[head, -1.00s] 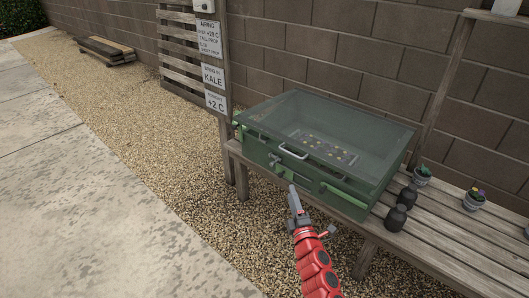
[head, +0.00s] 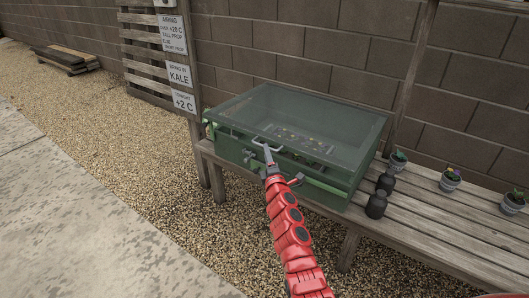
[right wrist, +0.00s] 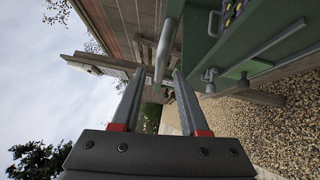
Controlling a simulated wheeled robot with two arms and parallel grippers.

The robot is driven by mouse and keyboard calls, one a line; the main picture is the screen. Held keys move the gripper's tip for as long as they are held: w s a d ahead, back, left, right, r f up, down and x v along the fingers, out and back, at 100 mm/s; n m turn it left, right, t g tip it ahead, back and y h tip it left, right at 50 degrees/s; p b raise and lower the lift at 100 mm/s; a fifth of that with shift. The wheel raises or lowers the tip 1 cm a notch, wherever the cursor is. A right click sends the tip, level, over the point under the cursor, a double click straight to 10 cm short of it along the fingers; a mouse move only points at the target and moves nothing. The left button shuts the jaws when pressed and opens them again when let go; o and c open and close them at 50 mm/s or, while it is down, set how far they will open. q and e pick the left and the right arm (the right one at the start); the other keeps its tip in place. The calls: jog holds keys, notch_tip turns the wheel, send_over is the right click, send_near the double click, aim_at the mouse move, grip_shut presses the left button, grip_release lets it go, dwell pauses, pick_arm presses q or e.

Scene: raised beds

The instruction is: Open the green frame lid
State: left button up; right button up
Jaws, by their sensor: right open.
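The green frame (head: 240,152) sits on the wooden bench. Its clear lid (head: 310,112) lies shut over it, with small plants in a tray (head: 302,139) showing through. A pale bar handle (head: 256,140) is on the lid's front edge. My right gripper (head: 267,155) is at this handle, partly covering it. In the right wrist view the handle (right wrist: 165,50) reaches between the tips of the two open fingers. Whether a finger touches it, I cannot tell. Latch-like fittings (right wrist: 209,80) show on the frame's front. My left gripper is not in view.
A post with signs (head: 180,75) stands at the left. A block wall (head: 300,45) is behind. Gravel (head: 120,130) lies in front.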

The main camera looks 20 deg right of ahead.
jog(key=shift+w+d+r+b, duration=0.1)
jog(key=shift+w+d+b, duration=0.05)
jog(key=shift+w+b, duration=0.85)
jog(key=shift+w+d+r+b, duration=0.1)
jog(key=shift+w+b, duration=0.55)
jog(key=shift+w, duration=0.65)
grip_shut()
